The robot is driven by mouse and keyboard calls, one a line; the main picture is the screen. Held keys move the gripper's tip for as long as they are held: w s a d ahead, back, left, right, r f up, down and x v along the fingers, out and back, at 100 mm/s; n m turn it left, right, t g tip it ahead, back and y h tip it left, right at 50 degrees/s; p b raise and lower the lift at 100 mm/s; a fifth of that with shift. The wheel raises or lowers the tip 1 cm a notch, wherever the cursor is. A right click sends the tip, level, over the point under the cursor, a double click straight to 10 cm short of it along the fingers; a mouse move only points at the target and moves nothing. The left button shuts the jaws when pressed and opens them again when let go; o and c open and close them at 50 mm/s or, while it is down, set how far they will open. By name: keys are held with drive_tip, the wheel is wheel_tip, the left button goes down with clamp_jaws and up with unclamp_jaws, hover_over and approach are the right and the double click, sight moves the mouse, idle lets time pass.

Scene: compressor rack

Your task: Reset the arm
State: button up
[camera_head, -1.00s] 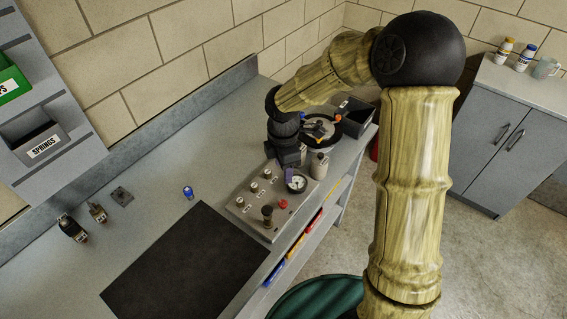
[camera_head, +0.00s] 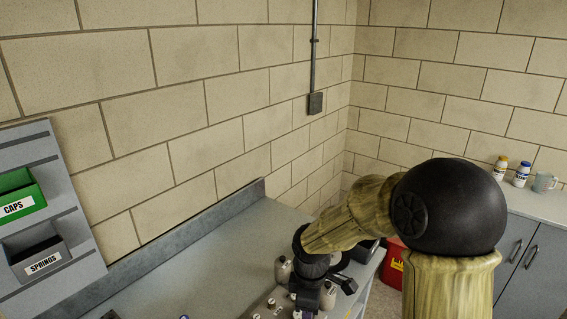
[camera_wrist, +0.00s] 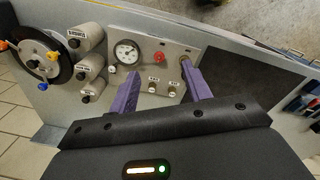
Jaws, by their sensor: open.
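My gripper (camera_wrist: 160,68) is open and empty in the wrist view, its two purple fingers spread apart. They show in front of a grey panel (camera_wrist: 140,70) with a round gauge (camera_wrist: 127,52), a red button (camera_wrist: 159,57) and several small knobs; I cannot tell whether they touch it. In the head view my wrist is low in the picture over the grey bench (camera_head: 190,265), and the fingers are mostly cut off or hidden at the bottom edge.
Labelled canisters (camera_wrist: 89,66) and a dark round disc (camera_wrist: 35,54) stand beside the panel. A black mat (camera_wrist: 250,77) lies on its other side. The head view shows a rack with a green CAPS bin (camera_head: 20,197) and a SPRINGS bin (camera_head: 40,257), a red container (camera_head: 393,268) and bottles on a cabinet (camera_head: 545,203).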

drive_tip(key=s+d+r+m+t, duration=0.2)
drive_tip(key=s+d+m, duration=0.7)
drive_tip(key=m, duration=0.6)
drive_tip(key=shift+s+d+r+m, duration=0.2)
drive_tip(key=shift+s+r+m, duration=0.15)
drive_tip(key=shift+m, duration=0.05)
drive_tip(key=shift+c, duration=0.2)
drive_tip(key=shift+c, duration=1.2)
drive_tip(key=shift+a, duration=0.15)
